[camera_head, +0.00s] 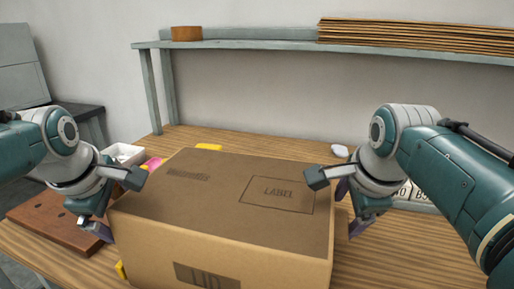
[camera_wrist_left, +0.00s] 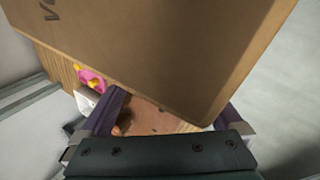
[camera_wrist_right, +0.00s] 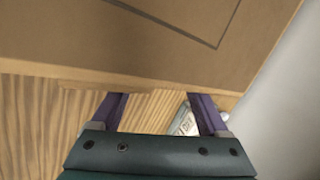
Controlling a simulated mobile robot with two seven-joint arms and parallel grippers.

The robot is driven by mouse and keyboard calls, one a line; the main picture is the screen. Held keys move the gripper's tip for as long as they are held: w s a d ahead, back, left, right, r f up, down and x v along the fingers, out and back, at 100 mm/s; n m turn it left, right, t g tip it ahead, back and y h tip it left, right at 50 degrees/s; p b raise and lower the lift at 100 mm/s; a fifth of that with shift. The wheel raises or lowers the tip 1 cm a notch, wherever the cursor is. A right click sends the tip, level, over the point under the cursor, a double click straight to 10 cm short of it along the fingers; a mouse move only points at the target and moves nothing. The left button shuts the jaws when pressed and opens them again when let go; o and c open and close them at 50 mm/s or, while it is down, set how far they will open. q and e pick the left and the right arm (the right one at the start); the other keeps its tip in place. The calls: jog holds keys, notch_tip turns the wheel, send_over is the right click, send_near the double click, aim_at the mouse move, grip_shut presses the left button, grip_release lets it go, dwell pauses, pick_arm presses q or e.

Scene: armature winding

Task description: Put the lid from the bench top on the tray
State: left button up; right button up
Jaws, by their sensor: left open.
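The lid (camera_head: 225,205) is a large brown cardboard box shape in the middle of the bench, with "LID" printed on its front and a "LABEL" outline on top. My left gripper (camera_head: 114,205) is at its left side and my right gripper (camera_head: 348,208) at its right side. In the left wrist view, the left fingers (camera_wrist_left: 172,112) are apart, with the lid's edge across them. In the right wrist view, the right fingers (camera_wrist_right: 160,108) are apart, with bench top showing between them. I cannot make out a tray; the lid hides what is beneath and behind it.
A brown board with holes (camera_head: 50,215) lies at the left, near a white box (camera_head: 124,153) and a pink item (camera_head: 153,163). A lettered plate (camera_head: 418,197) is at the right. A shelf (camera_head: 260,44) with stacked sheets (camera_head: 420,35) stands behind.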

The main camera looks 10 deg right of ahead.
pick_arm(q)
jog(key=p+v, duration=0.8)
jog(key=v, duration=0.4)
pick_arm(e)
notch_tip(320, 180, up, 9)
jog(key=shift+f, duration=0.2)
jog(key=o, duration=0.4)
pick_arm(q)
jog(key=shift+r+p, duration=1.55)
jog(key=shift+p, duration=0.1)
pick_arm(e)
jog(key=v, duration=1)
